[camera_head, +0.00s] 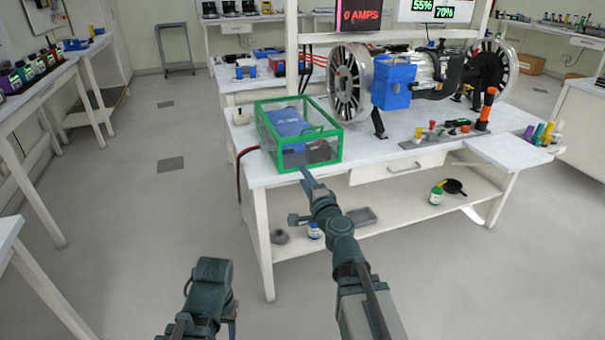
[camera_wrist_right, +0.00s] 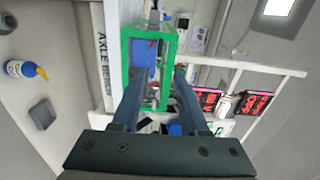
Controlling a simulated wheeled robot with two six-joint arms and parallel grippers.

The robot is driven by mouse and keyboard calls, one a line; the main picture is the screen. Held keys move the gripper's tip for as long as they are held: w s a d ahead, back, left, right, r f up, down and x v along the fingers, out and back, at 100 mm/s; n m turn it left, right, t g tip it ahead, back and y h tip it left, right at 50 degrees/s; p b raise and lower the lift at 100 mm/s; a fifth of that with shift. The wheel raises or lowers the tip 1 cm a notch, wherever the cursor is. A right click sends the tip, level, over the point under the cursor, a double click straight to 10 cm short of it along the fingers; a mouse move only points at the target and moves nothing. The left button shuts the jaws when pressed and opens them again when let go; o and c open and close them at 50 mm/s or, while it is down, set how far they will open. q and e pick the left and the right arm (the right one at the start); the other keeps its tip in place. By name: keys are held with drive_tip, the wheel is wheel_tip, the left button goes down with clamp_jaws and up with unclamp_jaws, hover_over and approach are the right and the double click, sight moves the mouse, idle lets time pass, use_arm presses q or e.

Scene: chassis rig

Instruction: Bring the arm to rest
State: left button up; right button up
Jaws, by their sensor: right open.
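My right gripper (camera_head: 307,178) is at the front edge of the bench, just before the green-framed clear box. In the right wrist view its two fingers (camera_wrist_right: 157,85) stand apart, with the green frame (camera_wrist_right: 170,32) showing beyond and between them. I cannot tell whether they touch it. Nothing is visibly held. My right arm is stretched forward over the floor to the bench. My left arm shows only as folded links at the bottom left of the head view, and its gripper is not seen.
The green-framed box (camera_head: 334,153) holds a blue block (camera_head: 290,122) on the white bench (camera_head: 375,195). Wheels (camera_head: 348,82) and a blue motor housing (camera_head: 393,84) stand behind it. The floor at left is clear.

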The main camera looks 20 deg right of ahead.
drive_tip(key=shift+s+a, duration=0.1)
drive_tip(key=s+a+f+n+g+y, duration=0.25)
drive_tip(key=a+f+n, duration=0.2)
drive_tip(key=a, duration=0.25)
drive_tip(key=s+a+f+n+g+y, duration=0.2)
drive_tip(key=s+a+f+n+g, duration=0.2)
drive_tip(key=a+n, duration=0.3)
drive_tip(key=s+a+f+n+g+y, duration=0.3)
drive_tip(key=a+f+n+g, duration=0.1)
drive_tip(key=a, duration=0.4)
drive_tip(key=s+d+f+n+g+h, duration=0.25)
drive_tip(key=s+f+g+h, duration=0.2)
drive_tip(key=s, duration=0.35)
drive_tip(key=s+d+f+n+g+h, duration=0.2)
drive_tip(key=s+f+n+g+h, duration=0.1)
drive_tip(key=s+f+h, duration=0.3)
wheel_tip(320, 180, up, 27)
drive_tip(key=s+d+p, duration=0.1)
drive_tip(key=s+p, duration=0.1)
drive_tip(key=p, duration=2.4)
drive_tip(key=shift+y, duration=0.4)
